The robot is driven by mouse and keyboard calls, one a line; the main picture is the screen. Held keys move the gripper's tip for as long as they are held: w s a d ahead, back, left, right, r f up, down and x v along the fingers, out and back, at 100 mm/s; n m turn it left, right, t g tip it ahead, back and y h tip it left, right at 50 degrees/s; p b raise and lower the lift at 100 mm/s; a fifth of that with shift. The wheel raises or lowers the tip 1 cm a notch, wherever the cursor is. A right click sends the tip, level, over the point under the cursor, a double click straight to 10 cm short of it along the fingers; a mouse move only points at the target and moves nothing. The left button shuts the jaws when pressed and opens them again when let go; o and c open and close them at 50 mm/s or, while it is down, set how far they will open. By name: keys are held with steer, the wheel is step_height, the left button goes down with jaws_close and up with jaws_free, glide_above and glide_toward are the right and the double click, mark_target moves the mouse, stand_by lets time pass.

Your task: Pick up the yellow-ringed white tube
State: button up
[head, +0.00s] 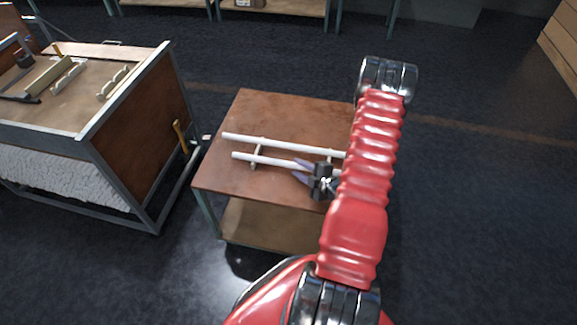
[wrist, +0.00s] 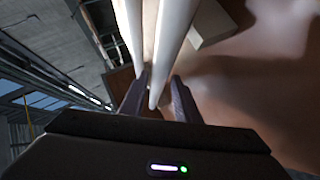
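Two long white tubes lie side by side across supports on the brown table (head: 285,110): a farther tube (head: 285,143) and a nearer tube (head: 265,159). I cannot make out a yellow ring on either. My gripper (head: 300,171) is at the right part of the nearer tube, its fingers pointing left and apart. In the wrist view my gripper (wrist: 160,82) is open, with the end of one tube (wrist: 172,50) showing between the fingers. The other tube (wrist: 131,25) runs beside it on the left. Whether the fingers touch a tube is unclear. My arm hides the tubes' right ends.
A pale support block (wrist: 210,25) lies right of the tubes in the wrist view. A workbench (head: 135,110) with several items on top stands left of the table. Dark floor (head: 480,200) is clear to the right.

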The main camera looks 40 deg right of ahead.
steer(key=shift+c, duration=0.4)
jaws_close()
step_height(320, 180, up, 10)
stand_by(0.8)
stand_by(0.4)
